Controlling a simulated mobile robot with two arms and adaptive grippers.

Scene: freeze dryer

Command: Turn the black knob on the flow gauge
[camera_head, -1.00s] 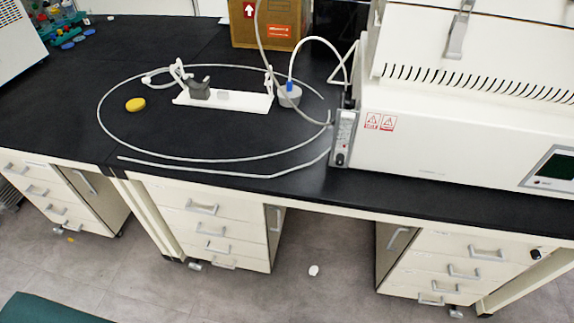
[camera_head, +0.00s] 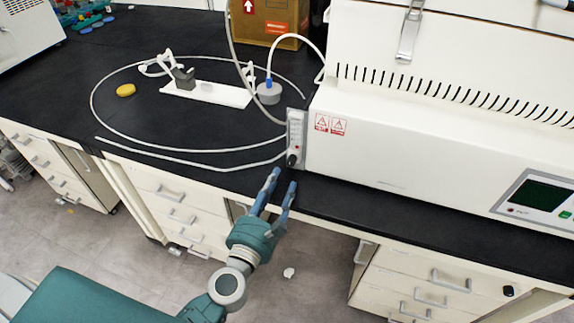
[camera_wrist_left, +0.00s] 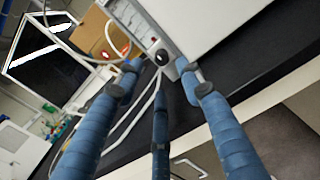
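The flow gauge (camera_head: 297,128) is a narrow grey panel on the left end of the white machine. Its black knob (camera_head: 291,160) sits at the lower end of the panel. In the left wrist view the knob (camera_wrist_left: 163,57) shows as a round black disc on the gauge face (camera_wrist_left: 137,25), seen between my fingertips and beyond them. My left gripper (camera_head: 282,182) has blue fingers and is open and empty, just below and in front of the knob. In the left wrist view the open gripper (camera_wrist_left: 161,75) shows its spread fingers; I see no contact with the knob. My right gripper is not in view.
The white freeze dryer (camera_head: 400,140) fills the right of the black bench (camera_head: 60,110). Grey tubing (camera_head: 200,151) loops across the bench to the gauge. A white stand (camera_head: 215,94), a yellow disc (camera_head: 126,90) and a cardboard box (camera_head: 272,25) are farther back. Drawers (camera_head: 170,190) are below.

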